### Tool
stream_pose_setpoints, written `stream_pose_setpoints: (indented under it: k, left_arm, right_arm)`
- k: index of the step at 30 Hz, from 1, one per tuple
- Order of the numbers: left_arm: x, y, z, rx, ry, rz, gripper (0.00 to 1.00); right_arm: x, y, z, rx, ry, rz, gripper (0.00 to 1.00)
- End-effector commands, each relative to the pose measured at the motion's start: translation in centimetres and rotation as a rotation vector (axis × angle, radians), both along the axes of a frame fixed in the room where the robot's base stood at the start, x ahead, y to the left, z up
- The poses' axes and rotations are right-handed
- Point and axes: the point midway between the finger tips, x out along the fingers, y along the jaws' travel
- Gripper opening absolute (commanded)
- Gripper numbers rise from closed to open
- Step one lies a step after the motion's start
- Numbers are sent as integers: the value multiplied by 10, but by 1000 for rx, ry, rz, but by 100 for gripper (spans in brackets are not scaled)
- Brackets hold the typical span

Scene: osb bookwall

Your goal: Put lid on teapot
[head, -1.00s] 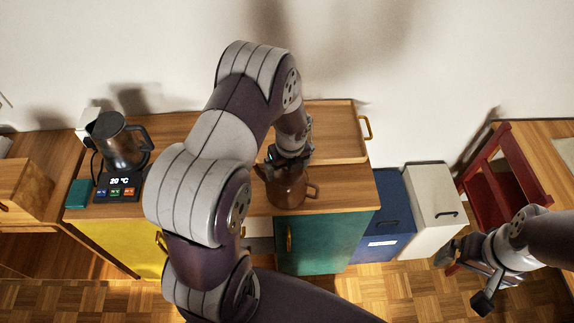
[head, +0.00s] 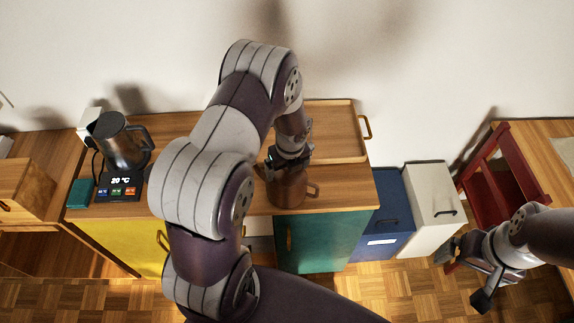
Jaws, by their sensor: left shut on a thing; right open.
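The brown teapot (head: 289,191) stands upright on the wooden cabinet top, its handle to the right. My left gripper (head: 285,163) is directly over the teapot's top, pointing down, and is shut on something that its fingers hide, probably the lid. I cannot tell whether the held thing touches the teapot's rim. My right gripper (head: 462,274) is open and empty, over the floor at the lower right, well away from the cabinet.
A wooden tray (head: 340,159) lies behind the teapot. A metal kettle (head: 122,146) stands on a base with a display at the left. A blue box (head: 388,214), a white box (head: 432,205) and a red chair (head: 497,180) stand to the right.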

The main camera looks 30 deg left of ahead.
Motion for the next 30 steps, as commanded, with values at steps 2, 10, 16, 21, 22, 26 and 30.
stream_pose_setpoints:
  k: [2, 10, 16, 21, 22, 26, 30]
  left_arm:
    - [0, 0, 0, 0, 0, 0, 50]
    - [0, 0, 0, 0, 0, 0, 50]
    - [0, 0, 1, 0, 0, -1, 50]
    - [0, 0, -1, 0, 0, 0, 50]
    - [0, 0, -1, 0, 0, 0, 50]
    - [0, 0, -1, 0, 0, 0, 50]
    - [0, 0, -1, 0, 0, 0, 100]
  right_arm:
    - [0, 0, 0, 0, 0, 0, 100]
    - [0, 0, 0, 0, 0, 0, 100]
    - [0, 0, 5, 0, 0, 0, 100]
    - [0, 0, 5, 0, 0, 0, 100]
    - [0, 0, 5, 0, 0, 0, 100]
    - [0, 0, 5, 0, 0, 0, 100]
    - [0, 0, 5, 0, 0, 0, 100]
